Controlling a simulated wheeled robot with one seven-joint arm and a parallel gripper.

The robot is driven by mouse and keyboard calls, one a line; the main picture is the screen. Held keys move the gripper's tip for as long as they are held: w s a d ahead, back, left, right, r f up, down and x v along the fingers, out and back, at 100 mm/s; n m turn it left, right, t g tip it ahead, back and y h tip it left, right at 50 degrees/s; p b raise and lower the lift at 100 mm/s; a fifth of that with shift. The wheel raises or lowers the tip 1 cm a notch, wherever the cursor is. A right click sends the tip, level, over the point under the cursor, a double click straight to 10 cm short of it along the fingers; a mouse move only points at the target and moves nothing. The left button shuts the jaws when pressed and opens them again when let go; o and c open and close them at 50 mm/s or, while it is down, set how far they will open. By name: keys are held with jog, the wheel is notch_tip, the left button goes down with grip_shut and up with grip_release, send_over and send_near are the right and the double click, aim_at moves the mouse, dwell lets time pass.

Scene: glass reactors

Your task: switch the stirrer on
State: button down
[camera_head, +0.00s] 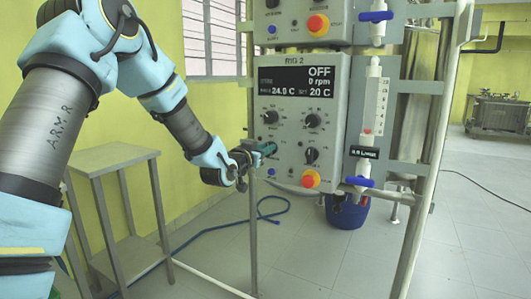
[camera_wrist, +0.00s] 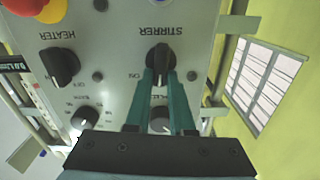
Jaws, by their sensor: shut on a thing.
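The rig 2 control box (camera_head: 290,90) shows OFF and 0 rpm on its display (camera_head: 296,82). In the wrist view, which shows the panel upside down, the black stirrer knob (camera_wrist: 160,58) sits under the STIRRER label. My gripper (camera_wrist: 161,74) has its two teal fingers closed on the knob from either side. An ON mark (camera_wrist: 133,76) shows beside the knob. In the head view my gripper (camera_head: 268,149) reaches the box's lower left from the left and hides the stirrer knob.
The heater knob (camera_wrist: 62,66) is beside the stirrer knob. A red and yellow stop button (camera_head: 311,180) is at the box's bottom edge. A blue valve handle (camera_head: 359,182) is to the right. A grey side table (camera_head: 112,157) stands beneath my arm.

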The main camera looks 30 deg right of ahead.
jog(key=m+b, duration=0.3)
jog(key=b, duration=0.1)
jog(key=m+b, duration=0.4)
jog(key=b, duration=0.1)
jog(key=s+f+m+b, duration=0.1)
jog(key=m+b, duration=0.2)
jog(key=b, duration=0.2)
jog(key=shift+d+m, duration=0.25)
jog(key=shift+m, duration=0.05)
jog(key=shift+r, duration=0.15)
jog(key=c, duration=0.8)
grip_release()
